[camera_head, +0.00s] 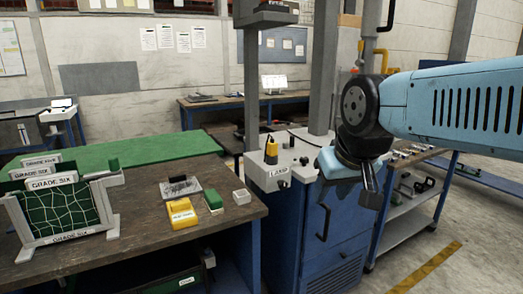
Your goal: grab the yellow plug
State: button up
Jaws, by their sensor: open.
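A yellow plug (271,152) with a dark top stands upright on the light grey top of a blue cabinet (340,236), near the middle of the head view. A label that seems to read "LAMP" is on the front edge below it. My gripper (370,190) is to the right of the plug and apart from it, at the end of my light blue arm. It hangs pointing down and holds nothing that I can see. The jaws are open, though their gap is hard to make out from this side.
Grey uprights (252,95) rise behind the plug. A wooden workbench (140,217) at left holds a yellow box (181,214), a green block (213,200), a white block (241,196) and a netted "GRADE SIX" rack (65,208). A shelf unit (412,205) stands at right; open floor lies front right.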

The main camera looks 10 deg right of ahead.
aim_at(272, 146)
jog(key=i, duration=0.85)
jog(key=z, duration=0.05)
